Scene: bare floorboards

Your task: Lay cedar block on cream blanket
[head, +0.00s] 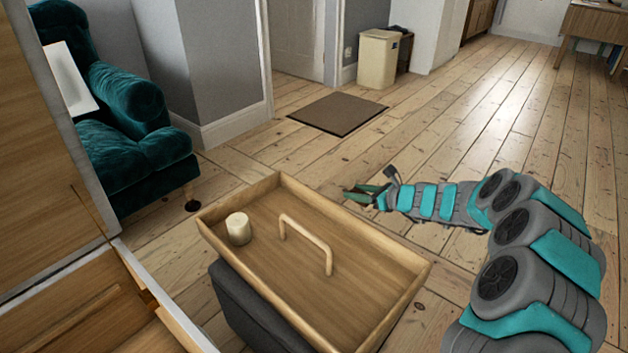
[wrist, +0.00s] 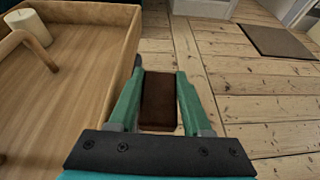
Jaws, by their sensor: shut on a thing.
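The cedar block (wrist: 158,100) is a dark brown rectangular piece in the wrist view. My gripper (wrist: 162,76) is shut on it, with a green finger on each side. In the head view my gripper (head: 358,192) is beyond the far right side of a wooden tray, above the floorboards. The block is hard to make out there. I see no cream blanket in either view. A flat white thing (head: 70,80) lies on the teal armchair, and I cannot tell what it is.
The wooden tray (head: 375,240) with a raised handle (head: 305,240) and a cream candle (head: 239,228) rests on a dark grey stool (head: 255,318). The teal armchair (head: 130,150) is at left. A brown mat (head: 338,114) and beige bin (head: 378,60) are farther back.

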